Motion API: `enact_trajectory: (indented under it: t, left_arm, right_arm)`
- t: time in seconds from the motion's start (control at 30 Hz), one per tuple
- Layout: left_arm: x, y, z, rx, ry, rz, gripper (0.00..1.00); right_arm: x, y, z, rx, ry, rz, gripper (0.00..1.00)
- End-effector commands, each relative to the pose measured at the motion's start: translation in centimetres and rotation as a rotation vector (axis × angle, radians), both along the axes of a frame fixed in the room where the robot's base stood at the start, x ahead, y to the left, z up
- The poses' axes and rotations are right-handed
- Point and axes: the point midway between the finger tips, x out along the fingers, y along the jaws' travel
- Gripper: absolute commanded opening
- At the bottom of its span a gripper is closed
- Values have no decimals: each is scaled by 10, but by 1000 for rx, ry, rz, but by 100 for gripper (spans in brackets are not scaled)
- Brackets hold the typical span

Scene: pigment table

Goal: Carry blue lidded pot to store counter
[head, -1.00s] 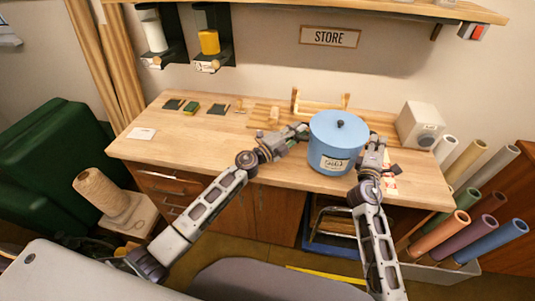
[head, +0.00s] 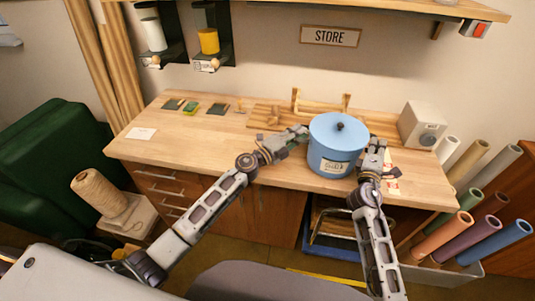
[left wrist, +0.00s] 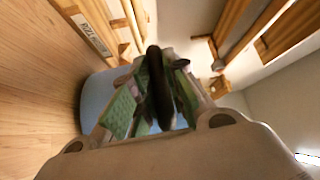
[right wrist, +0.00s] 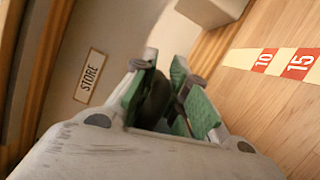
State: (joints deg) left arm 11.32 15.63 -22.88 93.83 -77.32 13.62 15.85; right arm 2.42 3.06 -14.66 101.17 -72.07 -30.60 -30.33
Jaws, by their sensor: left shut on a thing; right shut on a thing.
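The blue lidded pot (head: 335,146) is upright, with a dark knob on its lid and a paper label on its front. It is at the front right of the wooden store counter (head: 215,135); I cannot tell whether its base touches the top. My left gripper (head: 300,135) is at its left side, shut on a dark handle (left wrist: 158,85). My right gripper (head: 374,150) is at its right side, shut on the other dark handle (right wrist: 155,97). Part of the blue body (left wrist: 97,95) shows in the left wrist view.
A STORE sign (head: 330,36) hangs on the wall behind. A white box with a dial (head: 422,125) stands at the counter's right end. A red and white marked strip (right wrist: 275,61) lies near the right gripper. Coloured rolls (head: 470,237) stand at the right. The counter's left part is mostly clear.

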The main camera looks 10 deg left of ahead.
Motion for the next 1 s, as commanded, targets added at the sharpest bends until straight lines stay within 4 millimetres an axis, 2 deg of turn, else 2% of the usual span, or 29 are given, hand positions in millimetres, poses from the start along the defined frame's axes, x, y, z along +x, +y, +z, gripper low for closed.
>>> enact_trajectory:
  t: [0.77,0.8,0.93,1.0]
  left_arm:
    - [1,0,-10,-2,-5,1,0]
    - [0,0,-13,0,0,0,19]
    - [0,0,-12,0,0,0,36]
    - [0,0,-12,0,0,0,37]
  right_arm:
    - [0,0,-10,0,-5,0,0]
    - [0,0,-13,0,0,-1,19]
    - [0,0,-12,0,0,0,36]
    - [0,0,-12,0,0,0,37]
